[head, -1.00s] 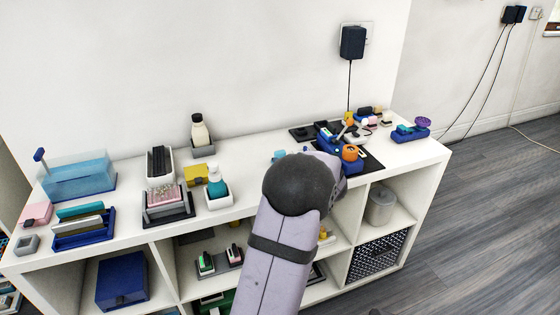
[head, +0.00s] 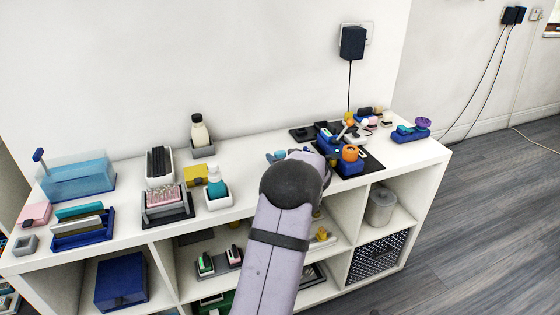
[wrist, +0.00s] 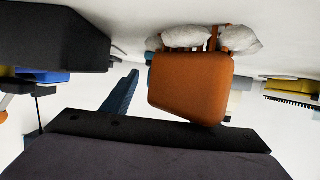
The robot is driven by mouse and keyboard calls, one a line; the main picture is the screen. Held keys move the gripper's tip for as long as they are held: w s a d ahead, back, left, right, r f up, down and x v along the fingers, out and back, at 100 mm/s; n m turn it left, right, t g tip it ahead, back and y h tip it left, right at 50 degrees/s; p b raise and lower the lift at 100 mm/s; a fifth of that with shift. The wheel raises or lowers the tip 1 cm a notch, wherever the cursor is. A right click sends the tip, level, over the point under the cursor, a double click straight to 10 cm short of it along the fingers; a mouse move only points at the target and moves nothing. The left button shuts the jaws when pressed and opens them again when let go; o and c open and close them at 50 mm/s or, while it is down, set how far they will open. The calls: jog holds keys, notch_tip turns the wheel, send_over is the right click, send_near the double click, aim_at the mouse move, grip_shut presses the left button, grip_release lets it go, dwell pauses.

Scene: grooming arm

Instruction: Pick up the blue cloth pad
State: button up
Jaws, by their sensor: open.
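A teal-blue pad (head: 80,211) stands in the blue slotted rack (head: 84,240) at the left end of the shelf top, beside a beige pad. It looks like the blue cloth pad, but I cannot be sure at this size. My gripper (head: 276,157) is far to its right, near the middle-right of the shelf top, partly hidden behind my arm. Its fingers look blue and open. In the wrist view one blue ribbed finger shows at the left; an orange block (wrist: 190,88) with pale grey lumps is in front. I see no pad in the gripper.
A clear blue bin (head: 78,180) is behind the rack. A pink sponge tray (head: 166,200), a teal bottle (head: 216,185) and a white bottle (head: 200,132) stand between rack and gripper. Several small items crowd the right end around the orange roll (head: 350,153).

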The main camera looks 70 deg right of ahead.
jog(key=c, duration=1.1)
